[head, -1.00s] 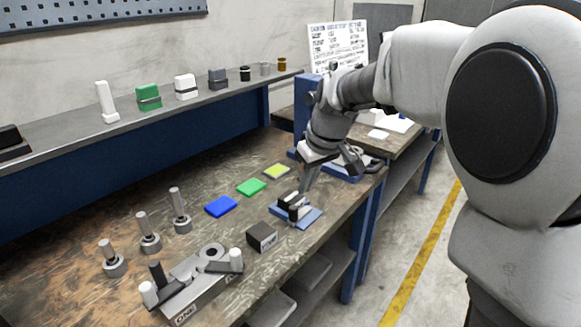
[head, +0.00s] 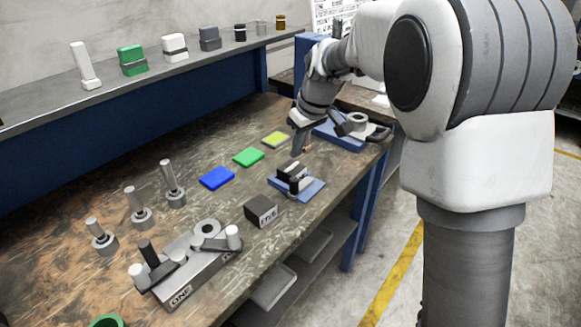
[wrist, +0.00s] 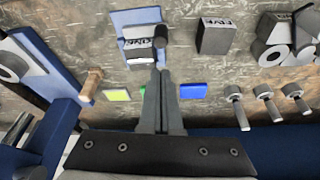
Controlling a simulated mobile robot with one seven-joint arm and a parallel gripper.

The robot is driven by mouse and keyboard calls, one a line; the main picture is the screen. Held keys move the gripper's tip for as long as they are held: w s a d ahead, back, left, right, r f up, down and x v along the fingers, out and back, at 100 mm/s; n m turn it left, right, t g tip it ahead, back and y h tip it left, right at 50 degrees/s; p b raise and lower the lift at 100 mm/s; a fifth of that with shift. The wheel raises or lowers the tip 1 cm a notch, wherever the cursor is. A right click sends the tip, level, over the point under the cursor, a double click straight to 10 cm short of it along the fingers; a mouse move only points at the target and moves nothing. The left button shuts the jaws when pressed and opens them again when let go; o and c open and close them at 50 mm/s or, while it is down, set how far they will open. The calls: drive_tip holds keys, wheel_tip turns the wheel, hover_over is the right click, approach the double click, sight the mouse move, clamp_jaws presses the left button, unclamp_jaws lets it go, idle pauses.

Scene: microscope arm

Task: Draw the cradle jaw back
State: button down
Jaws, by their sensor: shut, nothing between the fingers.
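The cradle is a small blue base (head: 312,190) with upright black and white jaw pieces (head: 293,172) on it, near the bench's right edge. In the wrist view its blue base (wrist: 122,20) is at top centre, with a pale lettered block and a dark round-ended post (wrist: 160,36). My gripper (head: 296,152) points down just behind the cradle in the head view. Its fingers (wrist: 160,72) are together and empty. Their tips overlap the post's lower end in the wrist view; I cannot tell whether they touch it.
A dark lettered block (head: 260,211) and a grey fixture labelled ONE (head: 190,262) stand in front and left. Blue (head: 216,178), green (head: 248,157) and yellow (head: 276,139) pads lie behind. Pegs (head: 140,212) stand left.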

sight(289, 172)
drive_tip(key=b+x, duration=0.1)
drive_tip(key=x, duration=0.9)
drive_tip(key=shift+r, duration=0.1)
drive_tip(key=shift+s+d+b, duration=0.5)
drive_tip(key=shift+s+d, duration=0.15)
drive_tip(key=shift+d, duration=0.15)
drive_tip(key=shift+s+d+b, duration=0.45)
drive_tip(key=shift+s+d, duration=0.2)
drive_tip(key=shift+d, duration=0.2)
